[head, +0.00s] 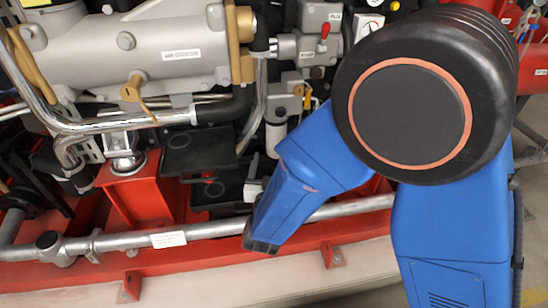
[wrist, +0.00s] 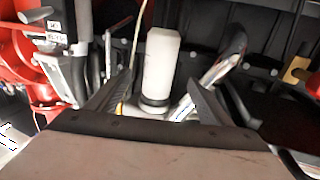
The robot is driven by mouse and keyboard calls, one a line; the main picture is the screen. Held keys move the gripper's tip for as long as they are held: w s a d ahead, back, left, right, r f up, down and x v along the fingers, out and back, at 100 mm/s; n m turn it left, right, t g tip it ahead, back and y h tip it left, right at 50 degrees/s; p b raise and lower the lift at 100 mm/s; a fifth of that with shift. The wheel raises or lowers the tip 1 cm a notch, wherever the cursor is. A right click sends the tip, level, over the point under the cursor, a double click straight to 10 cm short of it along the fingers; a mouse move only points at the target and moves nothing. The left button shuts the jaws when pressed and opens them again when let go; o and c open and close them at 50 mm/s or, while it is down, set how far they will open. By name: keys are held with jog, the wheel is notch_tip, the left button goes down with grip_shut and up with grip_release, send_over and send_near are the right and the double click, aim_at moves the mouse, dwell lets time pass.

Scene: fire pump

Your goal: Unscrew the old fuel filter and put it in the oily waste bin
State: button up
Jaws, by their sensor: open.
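The old fuel filter is a pale, plain cylinder (wrist: 162,58) in the wrist view, with a dark ring at its lower end in the picture. In the head view a pale cylinder (head: 275,138) below a grey housing (head: 287,98) appears to be the same filter. My gripper (wrist: 159,78) is open, with its two dark fingers to the left and right of the filter in the picture. I cannot tell how far beyond the fingertips it is. In the head view my gripper (head: 253,180) is partly hidden, low beside the filter. No oily waste bin is in view.
A silver pipe (head: 190,234) crosses in front above the red base frame (head: 190,262). Black trays (head: 195,153) lie left of the gripper. A shiny bent pipe (wrist: 225,58) is close to the right finger.

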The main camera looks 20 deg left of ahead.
aim_at(277, 141)
jog(key=shift+x, duration=5.15)
jog(key=shift+w, duration=0.3)
jog(key=shift+c, duration=0.2)
jog(key=c, duration=1.4)
jog(key=shift+n+y, duration=0.3)
jog(key=shift+w+d+n+g+y, duration=0.15)
jog(key=shift+n+g+y, duration=0.8)
jog(key=shift+y, duration=0.65)
jog(key=shift+n+g+y, duration=0.25)
jog(key=shift+n+y, duration=0.25)
jog(key=shift+n, duration=0.05)
jog(key=shift+y, duration=0.3)
jog(key=shift+f, duration=0.2)
